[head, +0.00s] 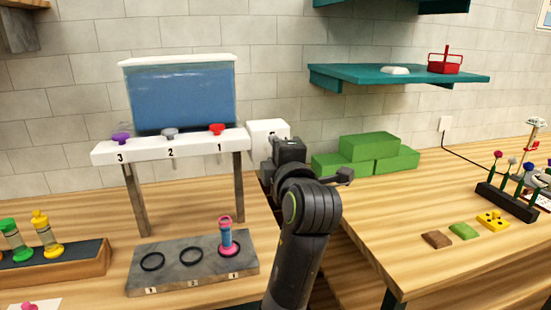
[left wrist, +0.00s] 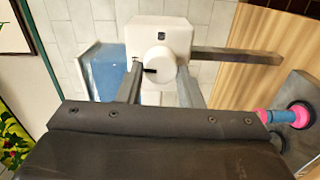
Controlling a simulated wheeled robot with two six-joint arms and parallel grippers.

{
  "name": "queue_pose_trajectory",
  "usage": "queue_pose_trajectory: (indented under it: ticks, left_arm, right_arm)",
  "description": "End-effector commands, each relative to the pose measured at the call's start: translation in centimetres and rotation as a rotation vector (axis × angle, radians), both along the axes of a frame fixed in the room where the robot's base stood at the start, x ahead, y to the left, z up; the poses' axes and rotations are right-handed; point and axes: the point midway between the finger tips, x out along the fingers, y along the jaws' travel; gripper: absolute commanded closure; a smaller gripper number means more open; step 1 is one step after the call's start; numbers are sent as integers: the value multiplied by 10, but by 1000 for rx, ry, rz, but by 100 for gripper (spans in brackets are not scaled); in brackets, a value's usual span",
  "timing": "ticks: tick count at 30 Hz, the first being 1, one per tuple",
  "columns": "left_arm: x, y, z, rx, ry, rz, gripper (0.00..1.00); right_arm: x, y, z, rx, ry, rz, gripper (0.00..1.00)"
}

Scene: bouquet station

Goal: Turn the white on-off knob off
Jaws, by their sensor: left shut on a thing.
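The white on-off knob (left wrist: 158,62) is round, with a black pointer mark that points left in the left wrist view. It sits on the front of a white box (left wrist: 158,32) with a small dark mark on its face. The box also shows in the head view (head: 267,130), on the wall end of the stand. My left gripper (left wrist: 159,80) is shut on the knob, one finger on each side. In the head view my left gripper (head: 270,160) is in front of the box and hides the knob. My right gripper is in neither view.
A blue water tank (head: 180,95) stands left of the box on a white shelf (head: 185,147) with purple, grey and red taps. A pink-and-blue tube (head: 227,238) stands in a grey ring holder (head: 190,275) below. Green blocks (head: 370,148) are on the right bench.

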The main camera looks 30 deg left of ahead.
Motion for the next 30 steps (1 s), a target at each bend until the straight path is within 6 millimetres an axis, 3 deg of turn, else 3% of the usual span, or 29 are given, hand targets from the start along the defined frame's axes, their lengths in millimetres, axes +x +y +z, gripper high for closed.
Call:
queue_pose_trajectory:
  ticks: [20,21,25,30]
  left_arm:
    - [0,0,3,-34,-52,-2,90]
    - [0,0,3,-34,-52,-2,63]
    - [0,0,2,-35,-50,-1,46]
    - [0,0,1,-36,-48,-1,46]
  right_arm:
    - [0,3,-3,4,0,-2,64]
    - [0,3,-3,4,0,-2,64]
    - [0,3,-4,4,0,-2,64]
    - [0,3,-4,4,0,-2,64]
